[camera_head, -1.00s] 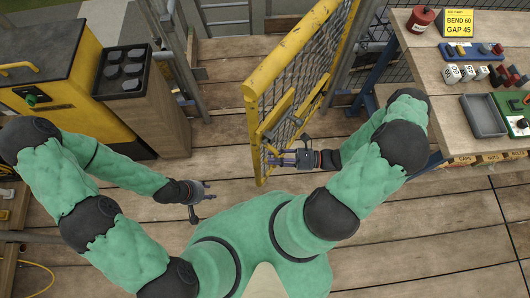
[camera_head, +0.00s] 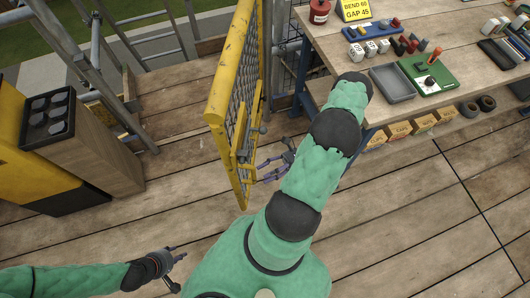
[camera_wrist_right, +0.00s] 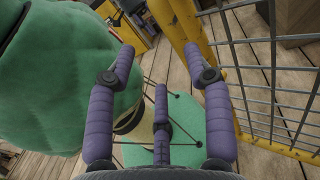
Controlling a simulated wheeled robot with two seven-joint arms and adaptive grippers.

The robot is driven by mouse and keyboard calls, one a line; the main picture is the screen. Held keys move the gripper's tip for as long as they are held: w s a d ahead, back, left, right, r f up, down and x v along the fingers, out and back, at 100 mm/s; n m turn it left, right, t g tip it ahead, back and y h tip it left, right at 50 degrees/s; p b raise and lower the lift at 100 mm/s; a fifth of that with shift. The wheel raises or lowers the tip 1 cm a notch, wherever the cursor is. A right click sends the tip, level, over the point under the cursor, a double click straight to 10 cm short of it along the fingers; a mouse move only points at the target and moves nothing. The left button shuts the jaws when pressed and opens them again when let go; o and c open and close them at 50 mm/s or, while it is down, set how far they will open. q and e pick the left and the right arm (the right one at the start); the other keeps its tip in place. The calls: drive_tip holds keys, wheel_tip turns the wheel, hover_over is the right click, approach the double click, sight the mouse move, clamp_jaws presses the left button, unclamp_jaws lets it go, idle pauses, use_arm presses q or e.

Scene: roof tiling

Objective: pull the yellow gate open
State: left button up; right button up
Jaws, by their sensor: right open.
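The yellow gate (camera_head: 232,62) stands upright left of centre in the head view, seen nearly edge-on, with grey mesh in its frame and a latch piece on its side. In the right wrist view its yellow post (camera_wrist_right: 188,45) and mesh are at the upper right. My right gripper (camera_head: 268,168) is just right of the gate's lower near part. In the wrist view its purple fingers (camera_wrist_right: 160,75) are spread with nothing between them. I cannot tell whether one touches the gate. My left gripper (camera_head: 176,254) is low at the left, away from the gate; its jaw opening is unclear.
A workbench (camera_head: 345,58) with a grey tray (camera_head: 392,83) and small parts stands right of the gate. A wooden cabinet (camera_head: 105,150) and metal rails are at the left. Bare plank floor (camera_head: 185,185) lies between cabinet and gate.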

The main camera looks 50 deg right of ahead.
drive_tip(key=v, duration=0.7)
drive_tip(key=shift+s+d, duration=0.15)
drive_tip(key=shift+d, duration=0.1)
